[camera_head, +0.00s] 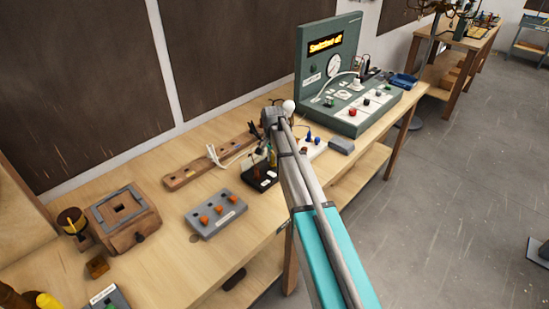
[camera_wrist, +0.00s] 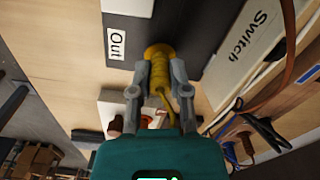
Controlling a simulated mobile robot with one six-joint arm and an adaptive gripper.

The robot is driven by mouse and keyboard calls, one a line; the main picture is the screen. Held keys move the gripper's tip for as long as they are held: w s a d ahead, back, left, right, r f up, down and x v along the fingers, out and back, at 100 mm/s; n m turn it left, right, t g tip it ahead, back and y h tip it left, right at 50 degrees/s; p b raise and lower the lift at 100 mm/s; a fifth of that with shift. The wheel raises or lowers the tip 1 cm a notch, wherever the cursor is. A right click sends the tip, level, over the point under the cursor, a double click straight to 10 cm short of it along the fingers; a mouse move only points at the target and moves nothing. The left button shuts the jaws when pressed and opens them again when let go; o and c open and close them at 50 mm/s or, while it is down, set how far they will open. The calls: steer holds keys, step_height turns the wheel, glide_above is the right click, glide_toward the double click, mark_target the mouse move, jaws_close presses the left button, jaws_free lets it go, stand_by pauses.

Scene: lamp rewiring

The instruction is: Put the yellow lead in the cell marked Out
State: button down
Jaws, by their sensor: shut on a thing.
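My gripper (camera_wrist: 159,68) is shut on the yellow lead (camera_wrist: 157,62), which has a ribbed yellow plug body. In the wrist view the lead's top end lies over a dark block (camera_wrist: 195,30), close to the right of the white Out label (camera_wrist: 116,43). The cell is hidden behind the lead, and I cannot tell whether the lead is in it or just above it. In the head view the black block (camera_head: 259,184) stands on the bench under my arm's end, and a small yellow patch of the lead (camera_head: 272,156) shows above it.
A white Switch label (camera_wrist: 250,38) lies right of the lead in the wrist view, near wires. In the head view a grey block with orange knobs (camera_head: 216,213) stands left, a wooden rail (camera_head: 190,172) behind, and a green test panel (camera_head: 358,118) at the far right.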

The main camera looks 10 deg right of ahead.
steer(key=shift+f, duration=0.3)
stand_by(0.4)
steer(key=c, duration=0.5)
jaws_free()
